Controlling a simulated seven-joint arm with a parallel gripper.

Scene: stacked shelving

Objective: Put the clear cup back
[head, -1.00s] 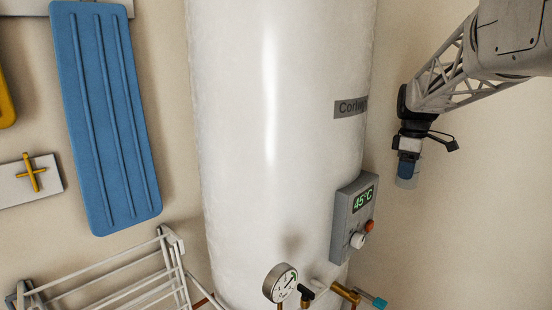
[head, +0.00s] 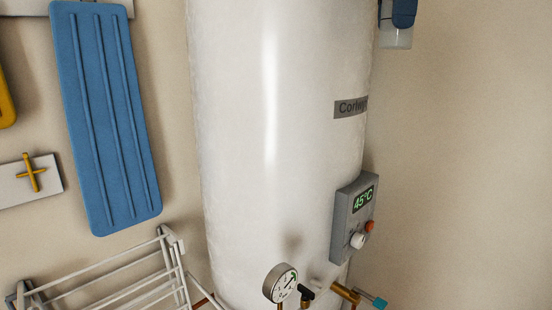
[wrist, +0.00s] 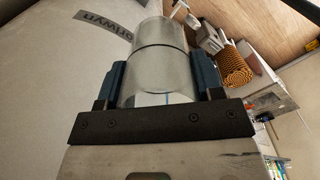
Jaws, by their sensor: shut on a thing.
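The clear cup (wrist: 158,65) is between the two blue fingers of my gripper (wrist: 160,85) in the wrist view, and the fingers press on its sides. In the head view my gripper (head: 398,12) is at the top edge, right of the white tank, with the clear cup (head: 397,38) showing below its blue fingers. The upper part of the gripper is cut off by the frame. The cup hangs in the air, apart from any surface that I can see.
A large white tank (head: 270,130) with a grey control box (head: 352,215) fills the middle.

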